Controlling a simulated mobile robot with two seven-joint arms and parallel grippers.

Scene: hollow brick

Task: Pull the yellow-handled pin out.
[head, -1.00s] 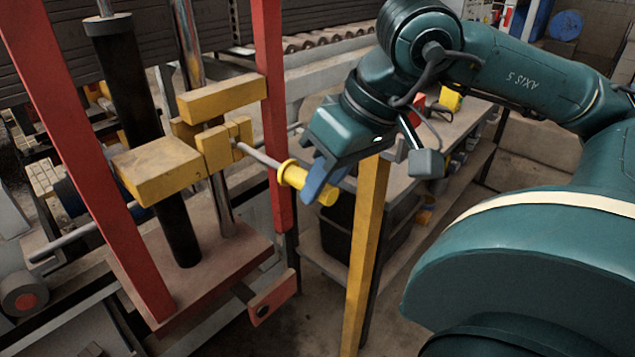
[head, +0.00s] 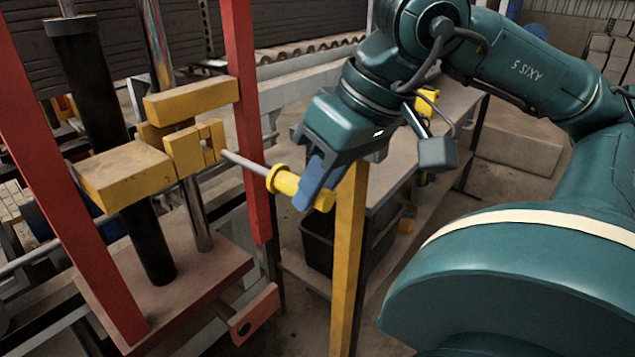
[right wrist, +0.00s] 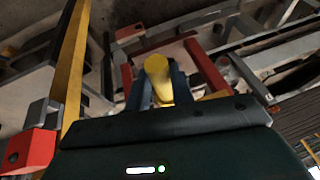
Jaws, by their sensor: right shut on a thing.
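The pin's yellow handle (head: 288,184), with a round collar, is in my right gripper (head: 308,190). The blue fingers are shut across the handle, whose outer end sticks out on the right. The thin grey rod (head: 245,164) runs left from the collar to the right edge of the yellow block (head: 190,150). I cannot tell whether its tip is clear of the block or just inside it. In the right wrist view the round handle end (right wrist: 158,70) shows between the dark fingers (right wrist: 160,95). My left gripper is not in view.
Red posts (head: 245,120) stand on both sides of the block, with a black column (head: 95,120) behind. A yellow post (head: 348,260) stands just below my right gripper. A grey bench (head: 425,150) with a dark bin (head: 318,245) under it is behind.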

